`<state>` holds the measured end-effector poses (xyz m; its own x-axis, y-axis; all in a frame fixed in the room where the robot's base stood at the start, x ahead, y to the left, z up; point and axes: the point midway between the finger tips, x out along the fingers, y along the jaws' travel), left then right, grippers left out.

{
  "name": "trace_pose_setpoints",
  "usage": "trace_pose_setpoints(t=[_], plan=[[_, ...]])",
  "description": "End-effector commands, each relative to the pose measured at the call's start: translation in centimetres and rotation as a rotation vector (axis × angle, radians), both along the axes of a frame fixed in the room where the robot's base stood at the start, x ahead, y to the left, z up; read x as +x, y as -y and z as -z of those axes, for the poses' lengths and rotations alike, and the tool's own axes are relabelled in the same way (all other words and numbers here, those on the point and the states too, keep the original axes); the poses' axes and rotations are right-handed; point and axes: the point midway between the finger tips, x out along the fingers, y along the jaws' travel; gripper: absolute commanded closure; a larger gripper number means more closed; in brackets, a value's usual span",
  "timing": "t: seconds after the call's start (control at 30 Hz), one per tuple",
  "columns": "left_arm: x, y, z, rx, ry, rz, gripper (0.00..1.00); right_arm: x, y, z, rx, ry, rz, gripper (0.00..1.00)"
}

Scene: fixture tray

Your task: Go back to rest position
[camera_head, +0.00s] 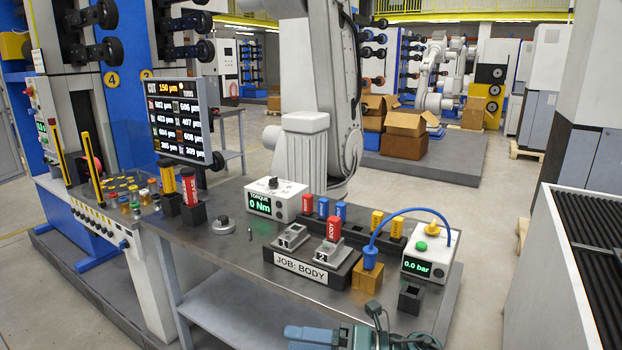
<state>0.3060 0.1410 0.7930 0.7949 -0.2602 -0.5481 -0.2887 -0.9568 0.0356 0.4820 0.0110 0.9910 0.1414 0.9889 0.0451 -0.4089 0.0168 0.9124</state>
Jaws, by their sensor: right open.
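My right gripper (350,338) shows at the bottom edge, in front of the workbench (225,255). It is teal and grey, partly cut off by the frame, open, and I see nothing held in it. My left gripper is not in view. On the bench stands a black fixture tray (312,268) labelled "JOB: BODY". It carries grey metal fixtures and a red piece marked "BODY" (333,229). No marker for a rest position shows.
A torque box (276,199) reads 0 Nm, and a pressure box (427,255) reads 0.0 bar. A blue hose (410,211) arches near it. A black rack (357,235) holds coloured pieces. A screen (182,120) stands left. The bench's front left is clear.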

Motion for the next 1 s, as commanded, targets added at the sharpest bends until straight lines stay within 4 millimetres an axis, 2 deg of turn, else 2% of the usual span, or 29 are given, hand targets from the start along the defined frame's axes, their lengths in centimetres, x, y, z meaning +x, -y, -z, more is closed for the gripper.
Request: trace_pose_setpoints(t=[0.03,0.13,0.27,0.37,0.43,0.5,0.6,0.7,0.8,1.0], plan=[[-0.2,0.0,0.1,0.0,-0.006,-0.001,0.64,-0.8,-0.3,0.2,0.115,-0.13,0.076,0.35],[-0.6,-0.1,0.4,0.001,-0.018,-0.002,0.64,-1.3,0.8,0.8,0.319,-0.389,0.244,0.35],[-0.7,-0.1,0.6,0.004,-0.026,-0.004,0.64,-2.1,3.9,3.6,0.554,-0.756,0.472,0.35],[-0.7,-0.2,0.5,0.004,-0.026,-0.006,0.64,-3.8,6.9,7.2,0.71,-1.049,0.652,0.35],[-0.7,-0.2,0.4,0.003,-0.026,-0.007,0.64,-5.8,9.2,10.1,0.807,-1.254,0.779,0.35],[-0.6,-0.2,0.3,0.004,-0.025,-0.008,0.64,-8.3,11.2,13.0,0.89,-1.445,0.901,0.35],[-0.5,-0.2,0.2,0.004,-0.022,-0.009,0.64,-12.1,13.4,16.3,0.979,-1.67,1.046,0.35],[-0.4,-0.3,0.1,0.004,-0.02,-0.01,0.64,-15.4,14.6,18.5,1.036,-1.831,1.15,0.35],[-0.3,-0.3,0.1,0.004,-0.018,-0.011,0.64,-17.3,15.3,19.5,1.063,-1.916,1.207,0.35],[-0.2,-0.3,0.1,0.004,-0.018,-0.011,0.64,-18.0,15.5,19.9,1.073,-1.949,1.229,0.35]])
